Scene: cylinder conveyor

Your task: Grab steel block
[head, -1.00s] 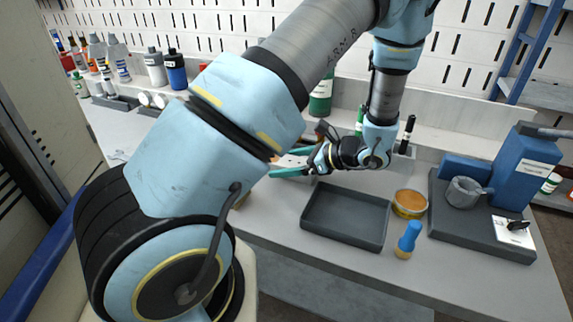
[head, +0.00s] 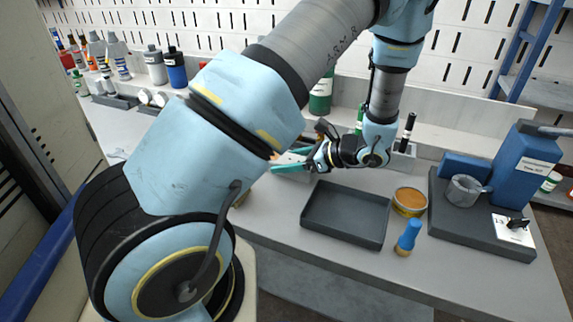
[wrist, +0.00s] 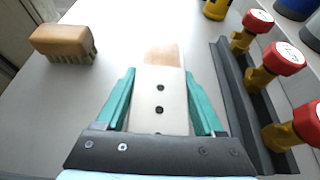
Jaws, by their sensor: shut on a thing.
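A pale block with a row of dark holes (wrist: 160,105), which I take for the steel block, lies between the two green fingers of my gripper (wrist: 162,100) in the wrist view. A tan patch shows at its far end. The gripper is shut on the block, with one finger along each side. In the head view my gripper (head: 292,162) is low over the bench, left of the dark tray, and the pale block (head: 287,158) shows only partly between the fingers. I cannot tell whether the block touches the bench.
A wooden brush (wrist: 62,43) lies left of the gripper. A dark rack with red-capped yellow items (wrist: 278,60) stands close on the right. In the head view, an empty dark tray (head: 345,215), an orange-topped tin (head: 409,201) and a blue-handled item (head: 407,237) are to the right.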

